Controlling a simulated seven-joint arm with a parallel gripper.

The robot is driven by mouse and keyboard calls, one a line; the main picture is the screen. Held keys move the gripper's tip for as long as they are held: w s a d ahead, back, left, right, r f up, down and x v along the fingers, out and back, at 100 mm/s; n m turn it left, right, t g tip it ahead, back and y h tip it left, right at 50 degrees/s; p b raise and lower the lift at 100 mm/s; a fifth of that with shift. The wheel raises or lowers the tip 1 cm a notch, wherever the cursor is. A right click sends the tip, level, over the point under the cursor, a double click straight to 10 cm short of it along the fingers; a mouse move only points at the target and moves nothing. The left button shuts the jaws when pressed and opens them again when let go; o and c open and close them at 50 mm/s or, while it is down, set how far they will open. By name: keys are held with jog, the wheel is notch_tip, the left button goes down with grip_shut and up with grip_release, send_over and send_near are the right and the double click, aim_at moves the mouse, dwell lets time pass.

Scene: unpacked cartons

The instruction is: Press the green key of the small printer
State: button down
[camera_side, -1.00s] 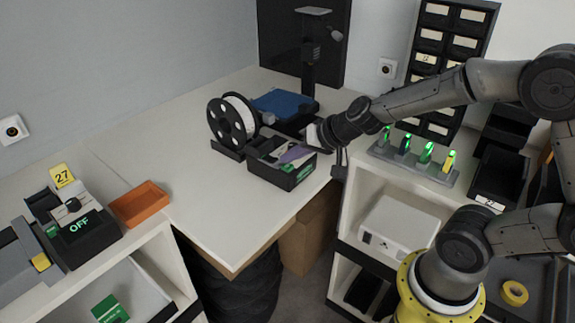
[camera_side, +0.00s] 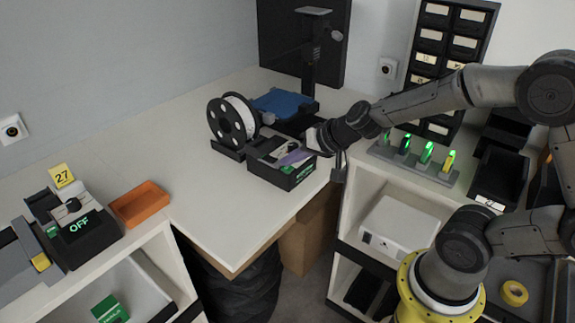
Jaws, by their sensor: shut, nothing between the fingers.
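A small black device with a light top (camera_side: 82,232) stands on the left counter and looks like the small printer. Its front shows "OFF" in green, and a yellow tag reading "27" (camera_side: 62,175) stands at its back. A small green patch (camera_side: 52,231) at its left may be the green key; it is too small to be sure. My gripper (camera_side: 314,140) is shut and empty, far to the right of this device. It is by the upper right edge of a black open box (camera_side: 284,175) with a green label; I cannot tell whether they touch.
An orange tray (camera_side: 139,204) lies right of the black device. A filament spool (camera_side: 232,122) and a blue-topped machine (camera_side: 283,103) stand behind the open box. A rack of green-lit items (camera_side: 413,163) is on the right.

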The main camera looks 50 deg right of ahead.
aim_at(291, 173)
jog(key=shift+f, duration=0.1)
dwell(0.3)
jog(key=shift+r, duration=0.9)
jog(key=shift+r, duration=2.5)
